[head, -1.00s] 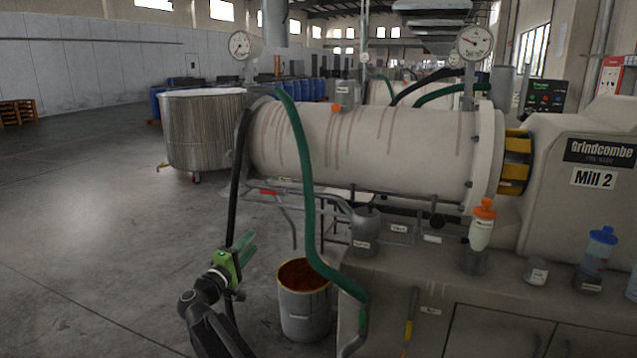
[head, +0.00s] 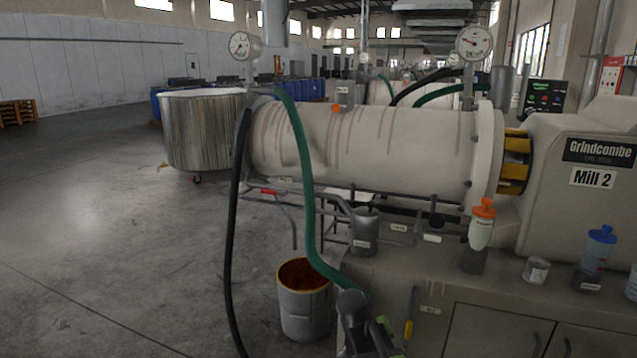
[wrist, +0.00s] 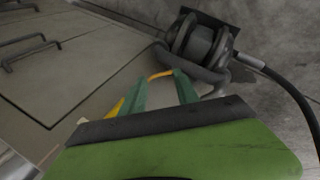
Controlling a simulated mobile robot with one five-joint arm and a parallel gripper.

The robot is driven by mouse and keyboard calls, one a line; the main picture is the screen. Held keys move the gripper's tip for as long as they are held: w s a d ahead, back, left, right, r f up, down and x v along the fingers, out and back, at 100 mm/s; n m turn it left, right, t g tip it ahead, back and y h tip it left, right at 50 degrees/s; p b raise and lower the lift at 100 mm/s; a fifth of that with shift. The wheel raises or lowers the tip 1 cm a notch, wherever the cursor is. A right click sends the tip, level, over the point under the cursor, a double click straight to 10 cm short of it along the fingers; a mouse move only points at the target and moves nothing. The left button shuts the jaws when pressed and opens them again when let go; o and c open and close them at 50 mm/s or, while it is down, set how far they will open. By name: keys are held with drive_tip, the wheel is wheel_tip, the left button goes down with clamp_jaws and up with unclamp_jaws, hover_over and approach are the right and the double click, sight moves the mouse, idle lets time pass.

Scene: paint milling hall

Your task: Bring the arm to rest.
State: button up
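My gripper (head: 385,328) is low in the head view, in front of the cabinet (head: 440,313) under the mill, beside the lower end of the green hose (head: 309,190). Its fingertips are hidden there. In the wrist view the two green fingers of my gripper (wrist: 161,80) stand apart with nothing clamped between them. A thin orange-yellow strip shows behind the gap; I cannot tell what it is.
A pail with a yellow rim (head: 304,312) and a black hose (head: 232,220) are left of my arm. Bottles, including an orange-capped one (head: 481,230), stand on the cabinet top. Open floor (head: 100,240) lies to the left.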

drive_tip(key=s+f+m+g+y, duration=0.2)
drive_tip(key=s+y, duration=0.3)
drive_tip(key=s, duration=0.4)
wheel_tip(320, 180, up, 22)
drive_tip(key=p, duration=2.2)
drive_tip(key=shift+w, duration=0.35)
drive_tip(key=shift+r, duration=0.1)
drive_tip(key=shift+d, duration=0.1)
